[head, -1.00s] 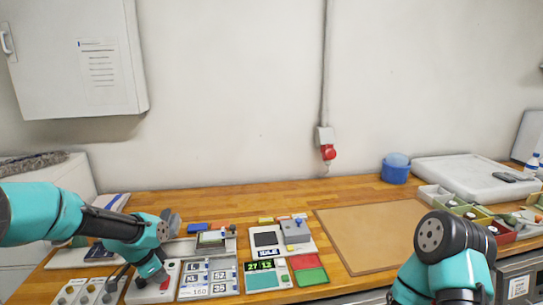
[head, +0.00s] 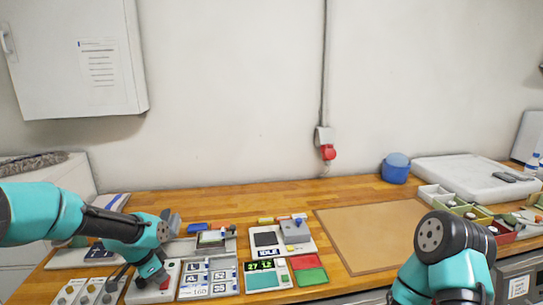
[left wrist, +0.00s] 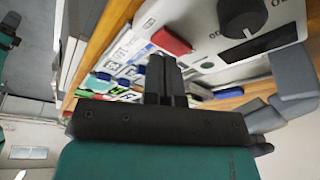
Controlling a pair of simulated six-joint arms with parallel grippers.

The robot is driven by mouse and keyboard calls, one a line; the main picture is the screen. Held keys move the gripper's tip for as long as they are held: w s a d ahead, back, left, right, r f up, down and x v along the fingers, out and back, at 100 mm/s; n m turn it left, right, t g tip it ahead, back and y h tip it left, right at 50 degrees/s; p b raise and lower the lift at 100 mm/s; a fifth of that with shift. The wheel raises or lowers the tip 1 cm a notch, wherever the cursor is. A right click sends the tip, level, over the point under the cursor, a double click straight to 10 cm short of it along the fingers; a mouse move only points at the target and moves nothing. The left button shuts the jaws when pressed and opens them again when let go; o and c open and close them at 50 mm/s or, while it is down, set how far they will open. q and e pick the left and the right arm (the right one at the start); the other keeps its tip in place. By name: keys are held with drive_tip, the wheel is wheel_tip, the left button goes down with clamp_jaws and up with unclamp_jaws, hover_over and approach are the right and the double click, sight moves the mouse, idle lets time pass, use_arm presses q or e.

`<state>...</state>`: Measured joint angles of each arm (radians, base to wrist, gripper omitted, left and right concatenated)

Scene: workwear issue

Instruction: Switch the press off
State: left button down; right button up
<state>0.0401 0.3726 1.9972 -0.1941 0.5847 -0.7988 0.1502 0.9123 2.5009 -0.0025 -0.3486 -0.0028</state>
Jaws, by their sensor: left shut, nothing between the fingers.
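A white control box (head: 140,296) with a red part (head: 165,284) sits at the front left of the bench. My left gripper (head: 160,277) is low over it, its fingers shut and empty. In the left wrist view the shut fingers (left wrist: 165,78) point towards a red block-like switch (left wrist: 171,41) on a pale panel. I cannot tell whether the fingertips touch the red switch. My right arm shows at lower right, its gripper out of view. A small screen (head: 268,254) seems to read IDLE.
Panels with knobs (head: 85,290) stand left of the box, and size tiles (head: 208,278) right of it. A brown mat (head: 370,235) lies clear in the middle.

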sight(163, 287)
use_arm(q)
drive_tip(key=shift+f, duration=1.1)
idle(1.3)
drive_tip(key=shift+r, duration=3.5)
